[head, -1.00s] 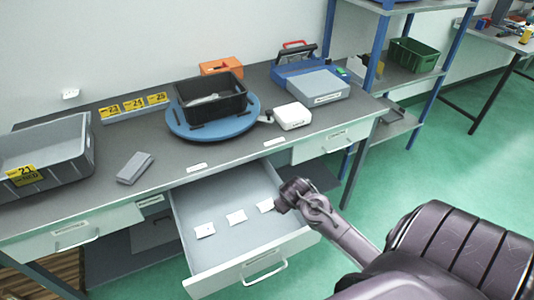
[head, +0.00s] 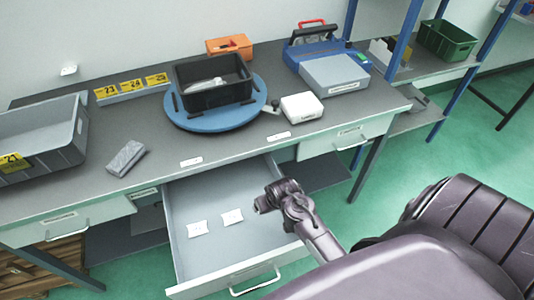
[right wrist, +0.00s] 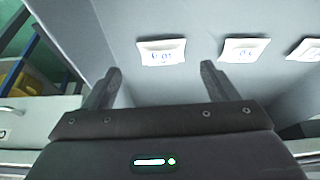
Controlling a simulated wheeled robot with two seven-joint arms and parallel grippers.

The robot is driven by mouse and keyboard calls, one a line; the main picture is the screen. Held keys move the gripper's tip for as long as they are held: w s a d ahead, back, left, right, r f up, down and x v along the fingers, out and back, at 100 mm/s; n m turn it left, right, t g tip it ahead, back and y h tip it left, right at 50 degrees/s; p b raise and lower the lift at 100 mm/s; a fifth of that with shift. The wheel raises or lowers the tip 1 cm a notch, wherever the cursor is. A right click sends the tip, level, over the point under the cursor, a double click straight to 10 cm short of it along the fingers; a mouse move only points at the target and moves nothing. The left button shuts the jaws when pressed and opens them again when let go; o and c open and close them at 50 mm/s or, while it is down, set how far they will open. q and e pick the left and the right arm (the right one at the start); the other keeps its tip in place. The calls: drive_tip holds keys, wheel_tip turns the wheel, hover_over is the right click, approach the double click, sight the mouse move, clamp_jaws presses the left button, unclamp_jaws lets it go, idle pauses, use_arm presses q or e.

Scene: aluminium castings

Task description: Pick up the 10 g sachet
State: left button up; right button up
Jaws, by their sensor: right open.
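Three small white sachets lie flat in the open drawer. In the head view, the left sachet (head: 197,229) and middle sachet (head: 232,216) show; the third is hidden behind my right gripper (head: 265,202). In the right wrist view, this third sachet (right wrist: 161,52) lies just beyond and between the fingertips of my open, empty right gripper (right wrist: 161,72). Its blurred, upside-down print looks like 10 g. The middle sachet (right wrist: 245,50) and another sachet (right wrist: 305,50) lie to its right, their print not clearly legible. My left gripper is out of view.
The drawer (head: 180,262) has raised walls and a front handle, under the grey bench (head: 90,185). On the bench stand a black bin (head: 213,93) on a blue turntable (head: 215,122), a white box (head: 302,107) and a grey tray (head: 60,150).

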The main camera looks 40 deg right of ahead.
drive_tip(key=shift+w+a+f, duration=0.1)
drive_tip(key=shift+w+f, duration=0.25)
drive_tip(key=shift+f, duration=0.2)
drive_tip(key=shift+w+f+p, duration=0.3)
drive_tip(key=shift+f+p, duration=0.1)
drive_tip(key=shift+f, duration=0.2)
drive_tip(key=x, duration=0.2)
drive_tip(key=shift+w+f, duration=0.15)
drive_tip(key=shift+f, duration=0.35)
drive_tip(key=shift+c, duration=0.8)
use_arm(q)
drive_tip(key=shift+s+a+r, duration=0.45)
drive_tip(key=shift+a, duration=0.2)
use_arm(e)
drive_tip(key=c, duration=0.9)
